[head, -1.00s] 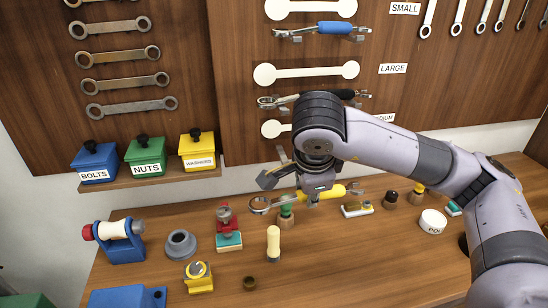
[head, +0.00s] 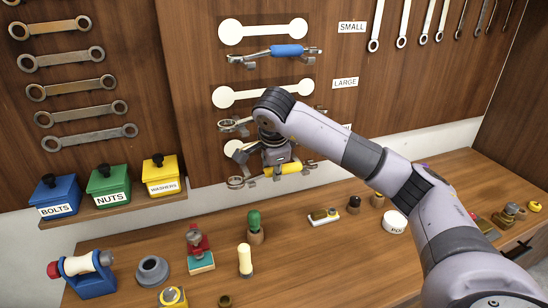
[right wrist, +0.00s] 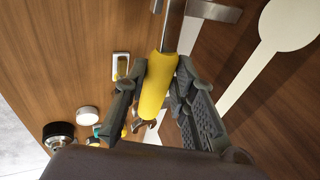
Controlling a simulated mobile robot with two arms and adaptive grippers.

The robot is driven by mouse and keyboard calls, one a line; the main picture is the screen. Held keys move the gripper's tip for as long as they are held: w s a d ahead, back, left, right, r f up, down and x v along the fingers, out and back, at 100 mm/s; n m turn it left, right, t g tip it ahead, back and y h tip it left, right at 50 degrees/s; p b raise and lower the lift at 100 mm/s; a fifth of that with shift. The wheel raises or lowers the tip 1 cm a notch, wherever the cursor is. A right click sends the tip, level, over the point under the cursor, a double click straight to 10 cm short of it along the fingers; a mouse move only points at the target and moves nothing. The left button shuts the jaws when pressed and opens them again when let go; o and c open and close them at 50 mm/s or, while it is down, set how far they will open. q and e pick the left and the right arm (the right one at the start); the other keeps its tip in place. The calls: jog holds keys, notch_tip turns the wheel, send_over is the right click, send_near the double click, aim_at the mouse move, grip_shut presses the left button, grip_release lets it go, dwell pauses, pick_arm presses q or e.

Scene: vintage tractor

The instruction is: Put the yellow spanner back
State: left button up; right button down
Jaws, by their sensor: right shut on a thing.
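The yellow spanner (head: 284,169) has a yellow handle and metal ends. My right gripper (head: 276,172) is shut on its handle and holds it roughly level before the wall board, at the lowest white spanner outline (head: 233,149). My gripper and the spanner partly cover that outline. In the right wrist view the yellow handle (right wrist: 157,88) is between my fingers, with a pale outline (right wrist: 285,32) on the board to the right. I cannot tell whether the spanner touches the board. My left gripper is not in view.
A blue-handled spanner (head: 288,50) hangs above. Another spanner (head: 234,126) hangs just above mine, mostly hidden by my arm. A yellow washers box (head: 161,176) stands on a shelf at left. The bench (head: 320,262) below holds a green-topped piece (head: 254,222) and other small items.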

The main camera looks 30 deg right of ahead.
jog(key=w+d+p, duration=0.2)
jog(key=shift+w+f, duration=0.1)
jog(key=shift+w, duration=0.25)
jog(key=shift+a, duration=0.1)
jog(key=c, duration=1.8)
grip_release()
jog(key=shift+f, duration=0.25)
jog(key=o, duration=0.5)
jog(key=shift+r, duration=0.1)
